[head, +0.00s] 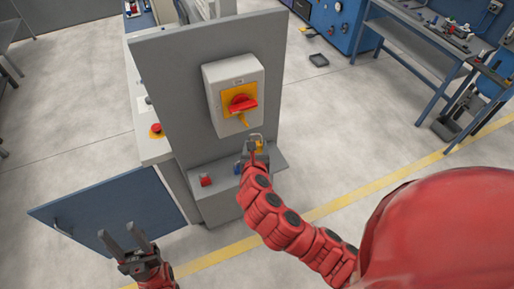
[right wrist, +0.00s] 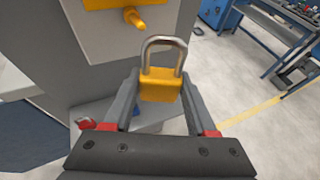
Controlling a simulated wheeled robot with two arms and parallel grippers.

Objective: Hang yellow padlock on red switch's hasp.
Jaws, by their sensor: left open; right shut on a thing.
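The red switch (head: 242,104) sits on a yellow plate on a grey box, fixed to a grey upright panel. A yellow hasp (head: 241,120) sticks out below the red handle; its yellow tip also shows in the right wrist view (right wrist: 134,18). My right gripper (head: 254,150) is shut on the yellow padlock (right wrist: 160,86), gripping its body with the metal shackle pointing up. The padlock is below and a little right of the hasp, apart from it. My left gripper (head: 127,238) is open and empty at the lower left, over the blue door.
A grey ledge (head: 225,190) below the panel bears a red padlock (head: 206,180) and a blue item (head: 237,168). An open blue door (head: 100,205) stands at left. A red button (head: 156,129) is left of the panel. A blue workbench (head: 425,45) is far right.

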